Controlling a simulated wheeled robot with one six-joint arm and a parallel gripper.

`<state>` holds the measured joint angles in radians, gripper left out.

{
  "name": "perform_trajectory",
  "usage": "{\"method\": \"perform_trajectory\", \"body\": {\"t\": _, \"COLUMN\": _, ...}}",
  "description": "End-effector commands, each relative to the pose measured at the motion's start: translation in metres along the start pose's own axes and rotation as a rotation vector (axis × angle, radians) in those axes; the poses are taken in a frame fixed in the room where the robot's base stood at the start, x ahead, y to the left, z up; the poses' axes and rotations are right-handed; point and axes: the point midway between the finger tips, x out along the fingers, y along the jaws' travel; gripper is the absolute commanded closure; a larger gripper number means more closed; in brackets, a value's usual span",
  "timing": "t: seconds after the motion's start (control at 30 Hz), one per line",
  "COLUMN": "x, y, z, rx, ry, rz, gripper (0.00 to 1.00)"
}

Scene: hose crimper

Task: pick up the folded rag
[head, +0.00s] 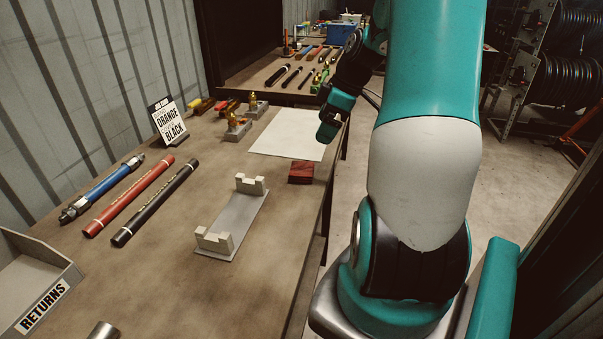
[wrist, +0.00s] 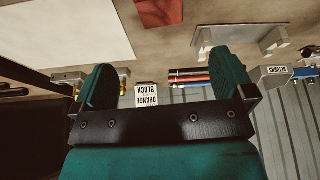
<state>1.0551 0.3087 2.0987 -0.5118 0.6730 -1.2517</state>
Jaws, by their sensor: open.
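The folded rag (head: 301,172) is a small dark red folded block lying flat on the wooden bench near its right edge. It also shows, cut off, at the top of the wrist view (wrist: 160,12). My gripper (head: 329,128) is in the air near the bench's right edge, farther back than the rag and beside a white sheet. In the wrist view its two teal fingers (wrist: 163,78) stand wide apart with nothing between them. The gripper is apart from the rag.
The white sheet (head: 287,134) lies behind the rag. A grey plate with two pale cradles (head: 230,222) stands to its front left. Blue, red and black hoses (head: 155,203), an orange/black sign (head: 168,122) and a returns tray (head: 42,300) are farther left.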

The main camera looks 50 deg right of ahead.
Motion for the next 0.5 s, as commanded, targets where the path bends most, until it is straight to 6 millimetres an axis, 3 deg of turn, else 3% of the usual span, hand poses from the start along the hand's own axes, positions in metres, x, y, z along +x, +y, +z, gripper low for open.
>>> {"method": "perform_trajectory", "body": {"t": 0.1, "x": 0.029, "y": -0.002, "z": -0.001, "rx": -0.001, "ry": -0.001, "rz": -0.008, "gripper": 0.0}}
{"method": "perform_trajectory", "body": {"t": 0.3, "x": 0.068, "y": -0.001, "z": -0.001, "rx": 0.0, "ry": -0.001, "rz": -0.006, "gripper": 0.0}}
{"method": "perform_trajectory", "body": {"t": 0.5, "x": 0.083, "y": -0.001, "z": -0.001, "rx": -0.001, "ry": -0.001, "rz": -0.002, "gripper": 0.0}}
